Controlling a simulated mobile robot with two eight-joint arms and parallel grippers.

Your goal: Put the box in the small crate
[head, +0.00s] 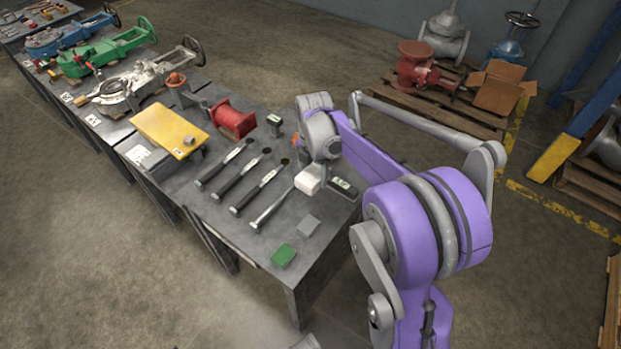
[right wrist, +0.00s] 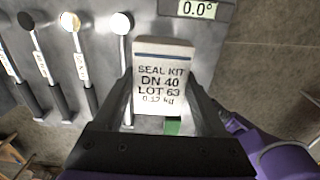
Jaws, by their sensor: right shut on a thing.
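The box (right wrist: 164,75) is pale and printed "SEAL KIT DN 40 LOT 63". My right gripper (right wrist: 166,92) is shut on it, with one finger along each side. The label faces the right wrist camera. In the head view the box (head: 308,179) shows as a small white block below my right wrist, over the near right part of the grey table (head: 235,240). Its height above the tabletop is hard to tell. I cannot make out a small crate in either view. My left gripper is not in view.
Several long-handled tools (head: 262,190) lie left of the box. A digital gauge (head: 343,187) lies right of it. A red spool-like part (head: 233,120) and yellow plate (head: 166,128) stand farther back.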

